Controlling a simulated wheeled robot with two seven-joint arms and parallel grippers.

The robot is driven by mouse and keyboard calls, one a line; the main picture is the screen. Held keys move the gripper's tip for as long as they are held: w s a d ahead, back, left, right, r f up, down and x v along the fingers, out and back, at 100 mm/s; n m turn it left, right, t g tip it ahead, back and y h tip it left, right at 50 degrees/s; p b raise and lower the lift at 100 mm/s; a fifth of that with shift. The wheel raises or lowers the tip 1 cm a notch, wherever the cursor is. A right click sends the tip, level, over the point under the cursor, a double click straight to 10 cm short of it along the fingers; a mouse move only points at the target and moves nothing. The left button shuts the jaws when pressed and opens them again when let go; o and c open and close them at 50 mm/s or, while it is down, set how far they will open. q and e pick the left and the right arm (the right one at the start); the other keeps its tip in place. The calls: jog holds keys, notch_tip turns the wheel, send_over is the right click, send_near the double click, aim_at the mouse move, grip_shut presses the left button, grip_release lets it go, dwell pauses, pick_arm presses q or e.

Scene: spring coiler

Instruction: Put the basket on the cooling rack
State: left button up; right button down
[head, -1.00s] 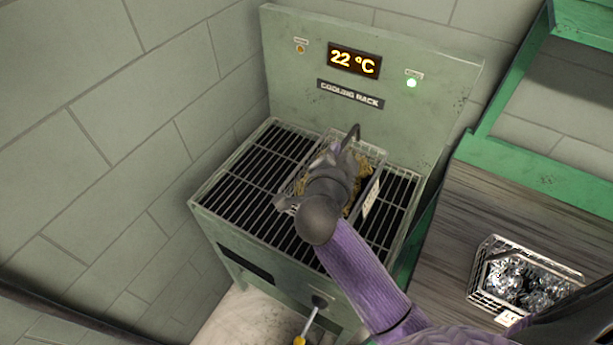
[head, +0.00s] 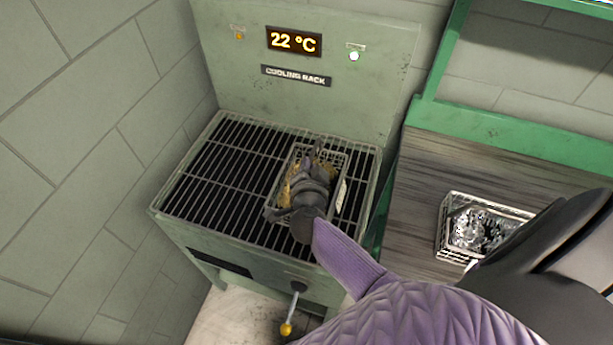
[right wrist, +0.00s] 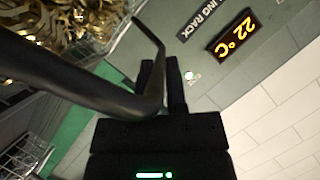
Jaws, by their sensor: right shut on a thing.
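The wire basket (head: 335,172) holds golden coiled pieces and has a pale tag on its right side. It is over the right half of the cooling rack (head: 215,185), a green stand with a black slatted top. The basket looks level and very close to the slats; I cannot tell if it rests on them. My right gripper (head: 315,155) is above the basket and hides part of it. In the right wrist view its fingers (right wrist: 160,78) are shut on the basket's dark handle (right wrist: 85,80), with golden coils (right wrist: 75,22) beside it. My left gripper is not in view.
The rack's left half is bare. Its back panel (head: 300,95) reads 22 °C with a green lamp lit. A yellow-tipped lever (head: 291,310) sticks out in front. To the right, a wooden bench (head: 415,205) bears another wire basket (head: 443,232) with silvery pieces.

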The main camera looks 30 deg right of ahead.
notch_tip(320, 180, down, 2)
jog(key=shift+f+b, duration=0.2)
jog(key=shift+b, duration=0.35)
jog(key=shift+r, duration=0.2)
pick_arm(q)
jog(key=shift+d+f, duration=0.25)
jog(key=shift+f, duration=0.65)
pick_arm(e)
jog(key=shift+f, duration=0.15)
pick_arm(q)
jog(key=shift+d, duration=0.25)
pick_arm(e)
jog(key=c, duration=0.7)
grip_release()
jog(key=shift+o, duration=0.2)
